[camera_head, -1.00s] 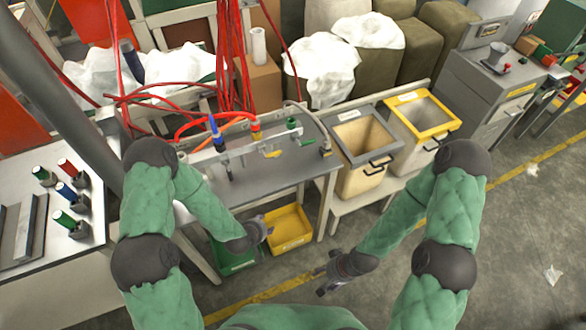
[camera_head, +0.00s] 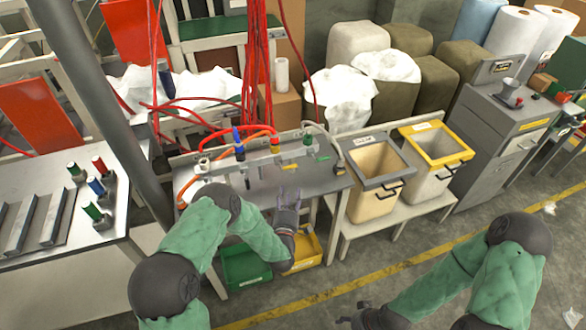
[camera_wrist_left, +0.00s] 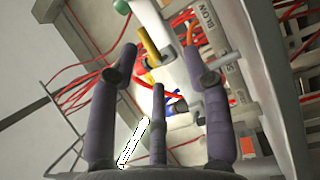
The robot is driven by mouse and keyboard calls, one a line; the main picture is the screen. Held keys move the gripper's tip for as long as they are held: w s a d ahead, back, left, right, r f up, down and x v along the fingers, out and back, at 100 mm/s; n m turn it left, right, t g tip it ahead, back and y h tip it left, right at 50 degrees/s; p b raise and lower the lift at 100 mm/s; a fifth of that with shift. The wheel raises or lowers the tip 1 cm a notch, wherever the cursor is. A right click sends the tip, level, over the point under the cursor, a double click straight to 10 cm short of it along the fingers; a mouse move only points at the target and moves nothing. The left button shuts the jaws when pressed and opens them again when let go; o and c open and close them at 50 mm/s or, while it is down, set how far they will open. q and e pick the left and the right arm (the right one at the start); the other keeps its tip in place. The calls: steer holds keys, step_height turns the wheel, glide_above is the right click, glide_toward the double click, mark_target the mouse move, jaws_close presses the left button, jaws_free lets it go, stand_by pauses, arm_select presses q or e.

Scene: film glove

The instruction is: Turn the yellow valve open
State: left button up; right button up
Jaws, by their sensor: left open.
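The yellow valve handle (camera_head: 289,166) is a small lever on the pipe manifold along the grey workbench. A yellow lever (camera_wrist_left: 149,45) shows in the left wrist view, beyond and between my fingertips. My left gripper (camera_head: 289,196) is open and empty over the bench's front edge, in front of the yellow handle and apart from it. Its spread fingers (camera_wrist_left: 160,66) show in the wrist view with nothing between them. My right gripper (camera_head: 362,318) is low at the bottom edge, away from the bench; its fingers are too small and cut off to read.
A green-handled valve (camera_head: 322,157) is right of the yellow one, and a blue fitting (camera_head: 238,146) is left. Red hoses (camera_head: 255,75) hang above the manifold. Bins (camera_head: 376,180) stand to the right. A yellow crate (camera_head: 306,250) sits under the bench.

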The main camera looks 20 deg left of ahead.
mark_target(290, 167)
arm_select(q)
steer(key=shift+n+t+y, duration=0.4)
steer(key=shift+n+t, duration=0.1)
steer(key=shift+n, duration=0.1)
steer(key=x, duration=0.3)
steer(key=r+b+x, duration=0.1)
steer(key=x, duration=0.3)
steer(key=r+x, duration=0.1)
steer(key=x, duration=0.3)
steer(key=shift+s+a, duration=0.1)
steer(key=shift+s, duration=0.05)
steer(key=shift+c, duration=0.3)
jaws_close()
